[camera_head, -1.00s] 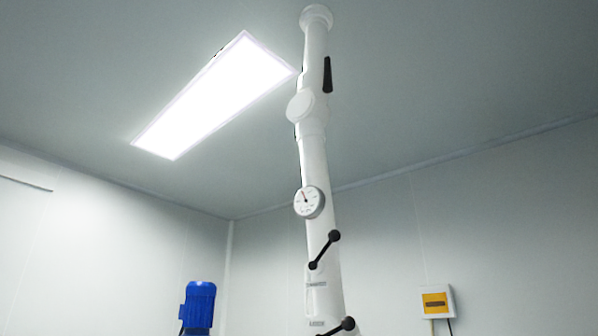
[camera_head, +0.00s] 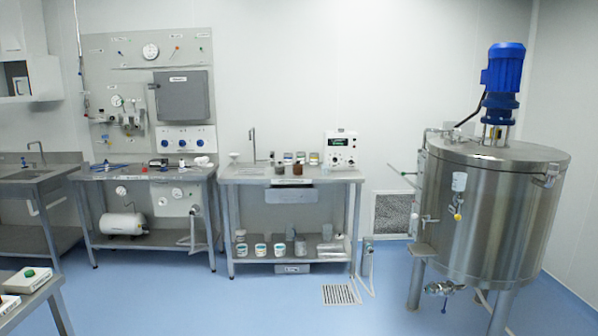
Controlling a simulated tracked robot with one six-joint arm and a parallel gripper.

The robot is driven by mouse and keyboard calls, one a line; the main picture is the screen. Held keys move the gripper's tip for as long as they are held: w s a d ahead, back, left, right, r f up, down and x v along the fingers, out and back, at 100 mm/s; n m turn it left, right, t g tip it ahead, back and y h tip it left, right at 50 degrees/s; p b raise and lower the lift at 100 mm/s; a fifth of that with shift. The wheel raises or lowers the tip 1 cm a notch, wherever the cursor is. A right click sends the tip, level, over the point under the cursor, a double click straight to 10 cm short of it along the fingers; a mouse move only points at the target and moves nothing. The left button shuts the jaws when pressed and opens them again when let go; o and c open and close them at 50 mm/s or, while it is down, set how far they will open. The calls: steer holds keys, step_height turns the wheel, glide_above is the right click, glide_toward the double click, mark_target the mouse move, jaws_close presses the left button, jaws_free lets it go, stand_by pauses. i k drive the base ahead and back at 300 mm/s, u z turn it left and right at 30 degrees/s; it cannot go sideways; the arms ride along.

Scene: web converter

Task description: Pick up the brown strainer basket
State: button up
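I cannot make out a brown strainer basket for certain in the head view. Two small brown items stand on the middle steel bench (camera_head: 235,174): a reddish-brown one (camera_head: 279,169) and a darker one (camera_head: 297,169). They are too small to tell whether either is a basket. My gripper and arm are not in view.
A steel tank (camera_head: 490,215) with a blue motor (camera_head: 503,68) stands at the right. A panelled bench (camera_head: 150,240) and a sink bench (camera_head: 40,185) are at the left. A table corner (camera_head: 30,295) shows at lower left. The blue floor (camera_head: 210,305) is clear in front.

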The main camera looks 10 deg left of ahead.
mark_target(297, 169)
steer(key=u, duration=0.2)
steer(key=i, duration=1.35)
steer(key=u, duration=0.35)
steer(key=i, duration=0.7)
steer(key=u, duration=0.4)
steer(key=i, duration=2.85)
steer(key=u, duration=0.1)
